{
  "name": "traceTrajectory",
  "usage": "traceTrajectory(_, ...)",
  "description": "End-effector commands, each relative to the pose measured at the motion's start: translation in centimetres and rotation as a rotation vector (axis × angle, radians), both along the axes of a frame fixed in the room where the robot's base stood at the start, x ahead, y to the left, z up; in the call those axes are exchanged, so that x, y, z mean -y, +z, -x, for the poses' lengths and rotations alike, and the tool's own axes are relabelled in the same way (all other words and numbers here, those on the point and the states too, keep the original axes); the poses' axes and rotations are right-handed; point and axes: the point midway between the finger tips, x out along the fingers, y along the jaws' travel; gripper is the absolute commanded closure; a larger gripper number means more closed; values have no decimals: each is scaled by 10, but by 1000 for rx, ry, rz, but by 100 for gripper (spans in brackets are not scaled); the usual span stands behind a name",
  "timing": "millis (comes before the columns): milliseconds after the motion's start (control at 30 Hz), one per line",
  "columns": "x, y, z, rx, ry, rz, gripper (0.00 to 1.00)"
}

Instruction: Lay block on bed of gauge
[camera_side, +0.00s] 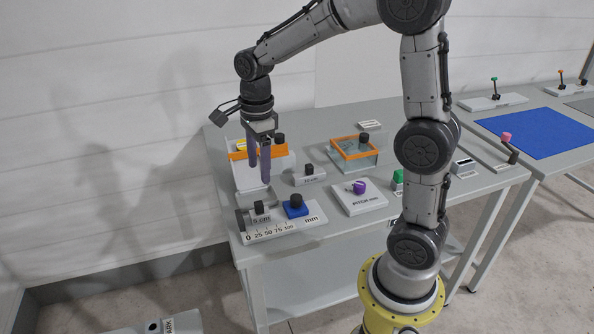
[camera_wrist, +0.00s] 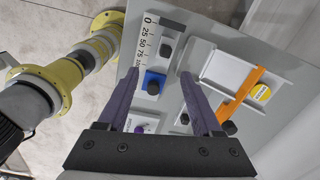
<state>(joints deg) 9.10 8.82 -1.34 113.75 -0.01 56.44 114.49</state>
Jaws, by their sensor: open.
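The gauge (camera_side: 284,231) lies at the table's front left corner, with a scale marked 0 to 100 mm; its scale (camera_wrist: 147,38) shows in the wrist view. A grey block (camera_side: 260,218) labelled 5 cm, with a black knob, sits on the gauge beside the blue slide (camera_side: 296,208). Both the block (camera_wrist: 167,47) and the blue slide (camera_wrist: 153,83) show in the wrist view. Another grey block with a black knob (camera_side: 310,177), its label seeming to read 10 cm, stands on the table behind. My gripper (camera_side: 259,176) is open, its purple fingers empty and above the table behind the gauge.
A tray with an orange bar (camera_wrist: 238,92) stands at the back left. A glassy box with an orange rim (camera_side: 355,148) is to its right. A white plate with a purple knob (camera_side: 358,188) and a green piece (camera_side: 398,176) stand farther right.

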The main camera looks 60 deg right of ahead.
Motion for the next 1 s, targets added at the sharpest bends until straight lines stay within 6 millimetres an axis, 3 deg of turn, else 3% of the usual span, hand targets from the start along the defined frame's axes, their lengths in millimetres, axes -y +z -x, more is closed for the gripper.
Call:
traceTrajectory(100, -12, 25, 26, 69, 294, 31, 33)
traceTrajectory(300, -31, 52, 77, 166, 861, 130, 33)
traceTrajectory(600, -50, 63, 151, 256, 1664, 379, 33)
traceTrajectory(800, -55, 58, 178, 260, 1997, 523, 33)
traceTrajectory(1000, -56, 56, 185, 254, 2096, 567, 33)
